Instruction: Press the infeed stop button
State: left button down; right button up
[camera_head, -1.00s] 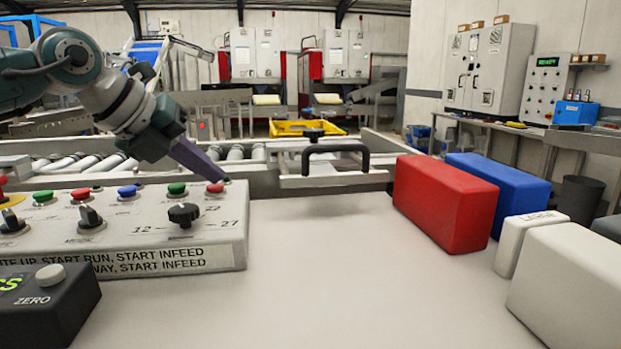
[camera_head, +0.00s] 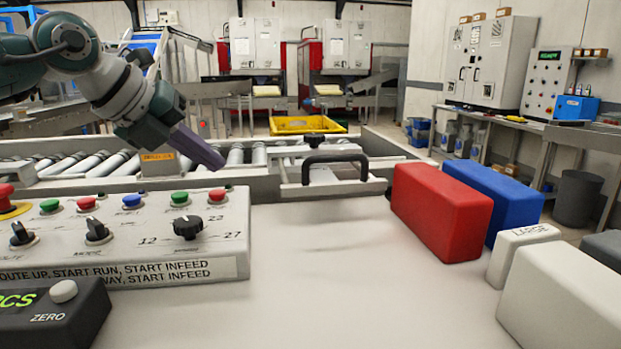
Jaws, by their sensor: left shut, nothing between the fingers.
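The control panel (camera_head: 222,233) is a pale box at the left with a row of green, red and blue buttons and black knobs. The rightmost red button (camera_head: 217,194) stands at the panel's far right corner, next to a green button (camera_head: 180,198). Another red button (camera_head: 86,204) sits further left. I cannot read which one is labelled infeed stop. My left gripper (camera_head: 218,164) is shut and empty, with its fingertips apart from and above the rightmost red button in the picture. My right gripper is not in view.
A red block (camera_head: 440,212), a blue block (camera_head: 508,200) and pale blocks (camera_head: 562,300) stand at the right of the table. A black handle (camera_head: 335,160) rises behind the clear middle. A roller conveyor (camera_head: 100,163) runs behind the panel. A zero box (camera_head: 50,315) is at front left.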

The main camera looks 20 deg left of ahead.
aim_at(211, 194)
pick_arm(q)
notch_tip(211, 194, up, 4)
jog(key=shift+f+p, duration=0.25)
jog(key=shift+p, duration=0.95)
jog(key=shift+f, duration=0.1)
jog(key=shift+d, duration=0.1)
